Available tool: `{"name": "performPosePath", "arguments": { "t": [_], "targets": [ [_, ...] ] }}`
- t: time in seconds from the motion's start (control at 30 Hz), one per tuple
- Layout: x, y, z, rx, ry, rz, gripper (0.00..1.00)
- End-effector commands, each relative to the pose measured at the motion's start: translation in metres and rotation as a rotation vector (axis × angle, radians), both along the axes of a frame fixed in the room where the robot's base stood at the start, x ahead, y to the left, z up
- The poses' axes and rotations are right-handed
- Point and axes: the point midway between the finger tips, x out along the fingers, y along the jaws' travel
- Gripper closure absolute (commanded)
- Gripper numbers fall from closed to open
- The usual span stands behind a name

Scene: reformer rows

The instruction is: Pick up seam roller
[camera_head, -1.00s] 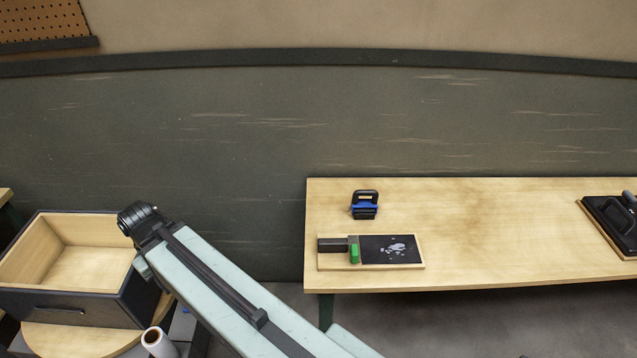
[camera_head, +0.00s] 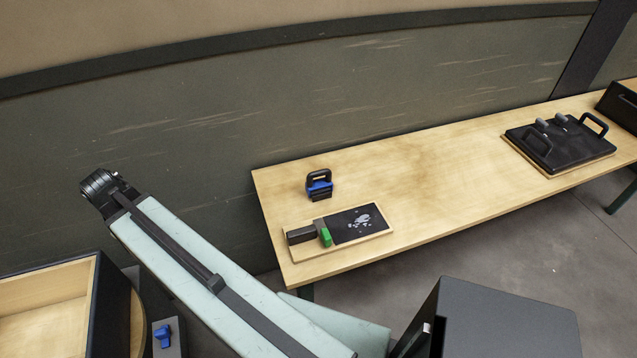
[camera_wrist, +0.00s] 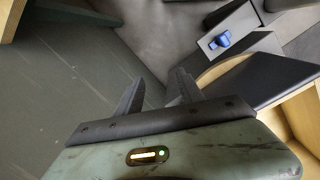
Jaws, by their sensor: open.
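My gripper (camera_wrist: 156,82) is open and empty in the wrist view, with its two dark fingers apart over the grey floor and wall. I cannot tell for sure which object is the seam roller. A small black tool with a blue part (camera_head: 319,185) stands on the left end of the wooden bench (camera_head: 440,160). In front of it a board (camera_head: 365,246) bears a dark block, a green piece and a black plate with pale marks. A black tray (camera_head: 557,150) with two handles and small grey pieces lies farther right. My gripper is apart from all of these.
An open wooden drawer box (camera_head: 50,310) is at the lower left. A small blue object (camera_head: 163,336) sits on a grey stand and shows in the wrist view (camera_wrist: 220,41). A dark box (camera_head: 505,320) is at the lower right. The bench's middle is clear.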

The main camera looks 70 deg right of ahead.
Motion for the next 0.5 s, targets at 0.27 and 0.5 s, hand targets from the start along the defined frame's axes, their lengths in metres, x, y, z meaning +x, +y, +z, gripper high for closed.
{"name": "performPosePath", "arguments": {
  "t": [0.27, 0.5],
  "targets": [
    [-0.152, -0.286, 0.047, -0.012, 0.251, 0.289, 0.55],
    [-0.289, -0.386, 0.068, 0.094, 0.392, 0.458, 0.55]
  ]
}}
